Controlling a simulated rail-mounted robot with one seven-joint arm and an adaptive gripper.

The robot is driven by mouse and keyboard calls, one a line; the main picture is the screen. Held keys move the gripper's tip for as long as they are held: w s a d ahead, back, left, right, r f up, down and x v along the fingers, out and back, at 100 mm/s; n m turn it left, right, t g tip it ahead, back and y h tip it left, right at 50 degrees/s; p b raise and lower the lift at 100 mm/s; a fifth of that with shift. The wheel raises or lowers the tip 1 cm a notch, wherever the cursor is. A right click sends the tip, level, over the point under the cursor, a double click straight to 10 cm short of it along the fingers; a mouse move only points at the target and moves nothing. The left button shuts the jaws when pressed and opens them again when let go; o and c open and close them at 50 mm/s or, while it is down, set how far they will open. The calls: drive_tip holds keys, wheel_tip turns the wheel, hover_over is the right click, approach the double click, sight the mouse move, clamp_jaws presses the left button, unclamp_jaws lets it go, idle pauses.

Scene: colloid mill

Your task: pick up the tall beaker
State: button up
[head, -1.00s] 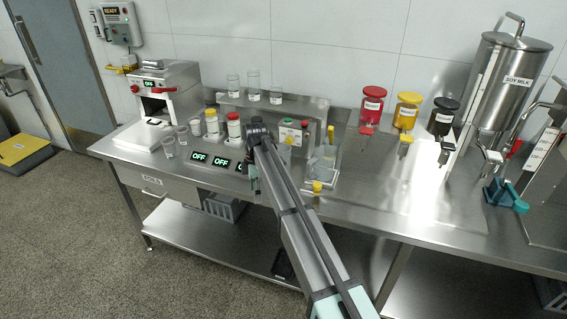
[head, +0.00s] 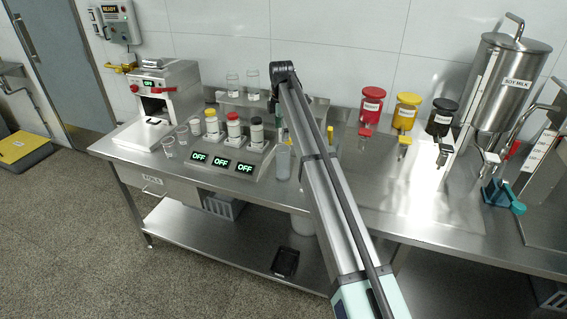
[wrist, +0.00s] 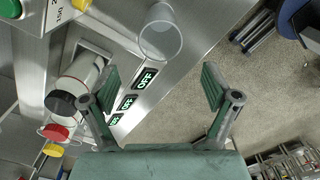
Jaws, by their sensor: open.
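A clear, tall beaker (head: 283,161) stands upright on the counter just right of the OFF displays, close to the left edge of my arm in the head view. It also shows in the wrist view (wrist: 160,34) from above, its open rim facing the camera. In the wrist view my gripper (wrist: 160,72) is open and empty, with the beaker beyond and between the fingertips, apart from them.
Bottles with yellow, red and black caps (head: 233,128) stand behind the OFF displays (head: 222,163), left of the beaker. Small clear cups (head: 169,146) stand further left. Glasses (head: 252,82) stand on the back shelf. The counter's front edge is close to the beaker.

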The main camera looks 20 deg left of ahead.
sight(282, 159)
wheel_tip(282, 159, down, 8)
drive_tip(key=shift+r+p, duration=0.1)
drive_tip(key=shift+p, duration=1)
drive_tip(key=shift+d+f+p, duration=0.15)
drive_tip(key=shift+f+p, duration=1.15)
drive_tip(key=shift+f, duration=1.35)
drive_tip(key=c, duration=1.2)
